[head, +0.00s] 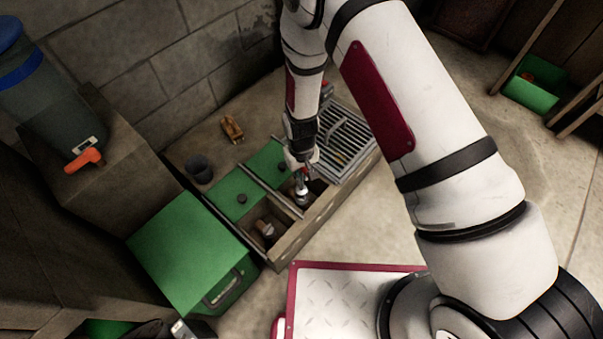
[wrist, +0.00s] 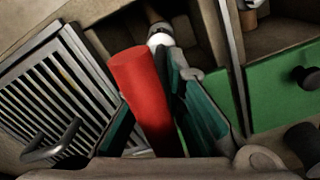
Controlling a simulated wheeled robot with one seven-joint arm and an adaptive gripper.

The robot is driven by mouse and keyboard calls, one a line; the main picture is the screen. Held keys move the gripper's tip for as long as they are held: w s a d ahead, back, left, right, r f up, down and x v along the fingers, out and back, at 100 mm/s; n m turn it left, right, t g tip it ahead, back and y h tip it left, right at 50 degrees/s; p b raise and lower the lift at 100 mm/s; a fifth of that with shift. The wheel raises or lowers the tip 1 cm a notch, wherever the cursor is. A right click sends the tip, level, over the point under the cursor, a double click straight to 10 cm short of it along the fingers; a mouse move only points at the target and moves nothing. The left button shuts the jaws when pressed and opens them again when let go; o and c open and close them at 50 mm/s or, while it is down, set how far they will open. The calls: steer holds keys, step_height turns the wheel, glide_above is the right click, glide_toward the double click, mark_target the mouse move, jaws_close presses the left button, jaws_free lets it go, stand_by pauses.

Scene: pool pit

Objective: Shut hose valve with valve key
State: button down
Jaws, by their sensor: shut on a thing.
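My gripper (head: 300,163) points down over an open compartment of the pit box (head: 325,208). In the wrist view my gripper (wrist: 157,95) has its teal-padded fingers on both sides of a thick red handle (wrist: 140,88), which I take to be the valve key's. The handle stands tilted in the picture. Beyond it a pale metal fitting (wrist: 160,38) shows inside the compartment; a silver part (head: 302,188) shows below my gripper in the head view. Whether the key sits on the valve is hidden by the fingers and handle.
A slatted grate (head: 346,140) lies beside the opening. Green lids (head: 236,194) with dark knobs cover other compartments. Another open compartment holds a small fitting (head: 265,228). A dark cup (head: 199,169), a yellowish object (head: 232,129) and a green box (head: 190,250) stand nearby.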

steer(key=shift+f, duration=1.05)
stand_by(0.9)
steer(key=m, duration=0.9)
steer(key=shift+s, duration=0.1)
steer(key=m+p, duration=0.1)
steer(key=m, duration=0.4)
steer(key=shift+m, duration=0.3)
steer(key=m+p, duration=0.1)
steer(key=m, duration=0.3)
steer(key=shift+r, duration=0.15)
